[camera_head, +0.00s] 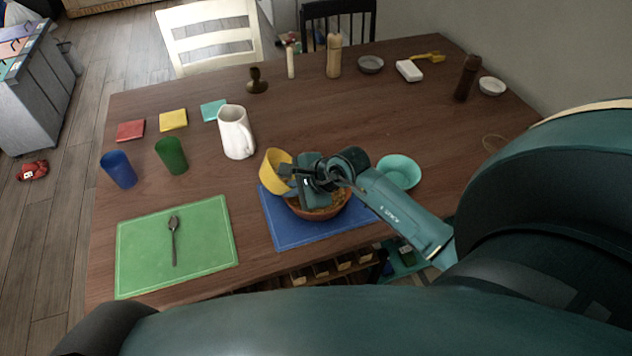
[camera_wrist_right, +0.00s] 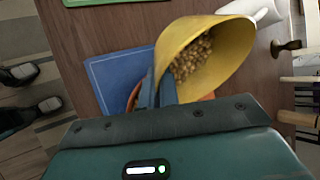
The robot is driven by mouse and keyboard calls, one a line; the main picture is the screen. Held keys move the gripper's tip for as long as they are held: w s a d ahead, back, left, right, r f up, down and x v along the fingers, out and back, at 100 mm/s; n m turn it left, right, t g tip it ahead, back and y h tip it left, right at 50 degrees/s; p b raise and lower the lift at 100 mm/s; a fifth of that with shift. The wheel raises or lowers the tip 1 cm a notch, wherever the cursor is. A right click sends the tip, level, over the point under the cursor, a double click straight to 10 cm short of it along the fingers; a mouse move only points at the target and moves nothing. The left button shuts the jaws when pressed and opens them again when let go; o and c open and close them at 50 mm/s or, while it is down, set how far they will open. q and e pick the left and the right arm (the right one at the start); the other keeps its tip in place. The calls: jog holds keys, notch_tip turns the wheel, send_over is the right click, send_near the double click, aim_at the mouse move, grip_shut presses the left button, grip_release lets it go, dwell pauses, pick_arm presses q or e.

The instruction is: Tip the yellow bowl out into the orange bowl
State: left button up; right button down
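The yellow bowl (camera_head: 272,173) is held tilted just above the left edge of the orange bowl (camera_head: 318,215). My right gripper (camera_head: 289,178) is shut on its rim. In the right wrist view, the yellow bowl (camera_wrist_right: 235,52) holds many small tan pieces lying inside it. The orange bowl (camera_wrist_right: 133,98) shows there only as a sliver behind the gripper finger. In the head view the orange bowl stands on the blue mat, partly hidden by my right gripper, with brownish contents showing. My left gripper is not in view.
A white pitcher (camera_head: 236,134) stands behind and left of the bowls. A turquoise bowl (camera_head: 399,170) is to the right, near my forearm. A green mat (camera_head: 200,240) with a spoon (camera_head: 174,240) lies left. Green (camera_head: 172,155) and blue (camera_head: 119,170) cups stand farther left.

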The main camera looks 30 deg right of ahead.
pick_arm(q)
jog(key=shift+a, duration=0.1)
pick_arm(e)
jog(key=shift+d+r+t+y, duration=0.15)
jog(key=shift+r+t+y, duration=0.15)
jog(key=shift+y, duration=0.3)
jog(key=shift+s+d+f+m+t+y, duration=0.1)
jog(key=shift+d+f+m+t+y, duration=0.15)
jog(key=shift+f+m+t+y, duration=0.35)
dwell(0.7)
jog(key=shift+d+r+y, duration=0.1)
jog(key=shift+r+y, duration=0.1)
jog(key=shift+y, duration=0.3)
pick_arm(q)
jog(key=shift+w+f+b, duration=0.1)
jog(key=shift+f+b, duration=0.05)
jog(key=shift+b, duration=0.15)
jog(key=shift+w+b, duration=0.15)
jog(key=shift+b, duration=0.2)
pick_arm(e)
jog(key=shift+d+r+y, duration=0.1)
jog(key=shift+y, duration=0.2)
jog(key=shift+s, duration=0.1)
pick_arm(q)
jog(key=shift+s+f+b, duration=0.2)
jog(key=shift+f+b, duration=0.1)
jog(key=shift+b, duration=0.05)
pick_arm(e)
jog(key=shift+d, duration=0.3)
